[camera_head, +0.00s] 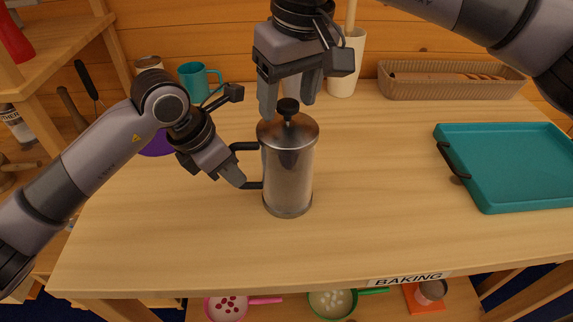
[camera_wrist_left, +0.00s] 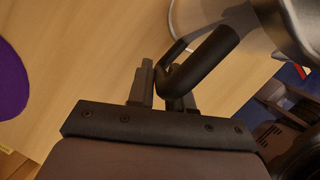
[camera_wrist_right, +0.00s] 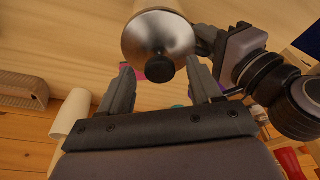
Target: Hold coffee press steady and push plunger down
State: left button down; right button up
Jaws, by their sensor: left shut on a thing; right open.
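The coffee press (camera_head: 288,172) stands upright on the wooden table, a metal cylinder with a black side handle (camera_head: 245,147) on its left. Its black plunger knob (camera_head: 288,105) rises a little above the domed metal lid (camera_head: 287,131). My left gripper (camera_head: 240,182) is shut on the handle, which also shows between its fingers in the left wrist view (camera_wrist_left: 195,62). My right gripper (camera_head: 288,98) is open and points down over the press. In the right wrist view the knob (camera_wrist_right: 160,68) lies between its spread fingers, beyond the tips; I cannot tell whether they touch anything.
A teal tray (camera_head: 447,131) with a black handle lies on the right of the table. A wicker basket (camera_head: 450,91), a white container (camera_head: 347,66) and a teal mug (camera_head: 198,79) stand along the back. The table front is clear.

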jog(key=shift+s+d+r, duration=0.1)
jog(key=shift+s+r, duration=0.1)
jog(key=shift+r, duration=0.85)
jog(key=shift+s+d+r, duration=0.1)
jog(key=shift+s+r, duration=0.05)
jog(key=shift+r, duration=0.95)
jog(key=shift+s+d+r, duration=0.1)
jog(key=shift+s+r, duration=0.1)
jog(key=shift+r, duration=0.85)
pick_arm(q)
jog(key=c, duration=0.9)
grip_release()
jog(key=shift+c, duration=0.2)
